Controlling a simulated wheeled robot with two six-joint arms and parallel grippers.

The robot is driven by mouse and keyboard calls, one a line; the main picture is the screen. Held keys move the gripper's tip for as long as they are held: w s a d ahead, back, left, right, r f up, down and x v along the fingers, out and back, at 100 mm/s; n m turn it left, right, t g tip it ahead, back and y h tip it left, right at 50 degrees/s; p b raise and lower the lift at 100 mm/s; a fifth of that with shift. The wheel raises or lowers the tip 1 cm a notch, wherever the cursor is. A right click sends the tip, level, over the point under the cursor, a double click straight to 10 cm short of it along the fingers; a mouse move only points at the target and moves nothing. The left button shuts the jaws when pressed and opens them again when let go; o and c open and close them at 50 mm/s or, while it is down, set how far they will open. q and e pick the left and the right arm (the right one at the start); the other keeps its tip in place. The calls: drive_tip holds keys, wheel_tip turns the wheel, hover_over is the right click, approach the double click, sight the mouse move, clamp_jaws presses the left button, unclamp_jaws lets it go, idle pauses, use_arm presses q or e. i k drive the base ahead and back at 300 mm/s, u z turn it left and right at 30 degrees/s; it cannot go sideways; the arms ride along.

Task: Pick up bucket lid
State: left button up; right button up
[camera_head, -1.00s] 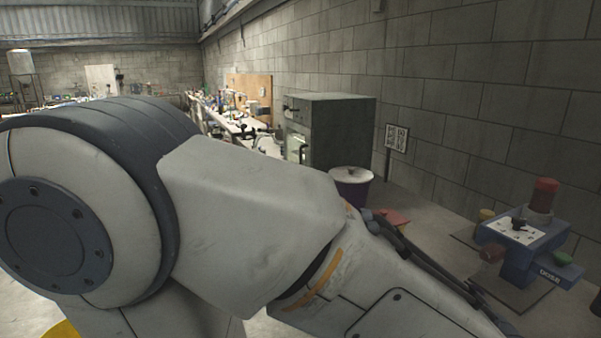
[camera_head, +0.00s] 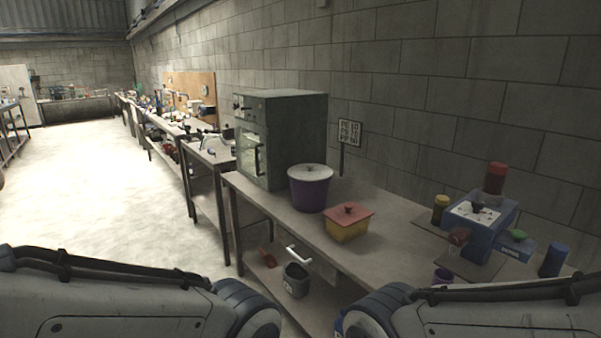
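A purple bucket (camera_head: 311,193) stands on the workbench in front of a grey-green cabinet. A pale, round lid (camera_head: 310,171) with a small dark knob sits on top of it. Links of my left and right arms show along the bottom edge, well short of the bucket. Neither of my grippers is in the picture, so their state is hidden.
A yellow box with a red lid (camera_head: 347,214) stands right of the bucket. The grey-green cabinet (camera_head: 282,140) is behind it. A blue machine (camera_head: 478,226) is at the right. A dark pail (camera_head: 296,280) sits on the lower shelf. Floor at left is clear.

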sight(304, 172)
drive_tip(key=u, duration=0.6)
drive_tip(key=i, duration=1.2)
drive_tip(key=u, duration=0.5)
drive_tip(key=i, duration=1.35)
drive_tip(key=z, duration=0.4)
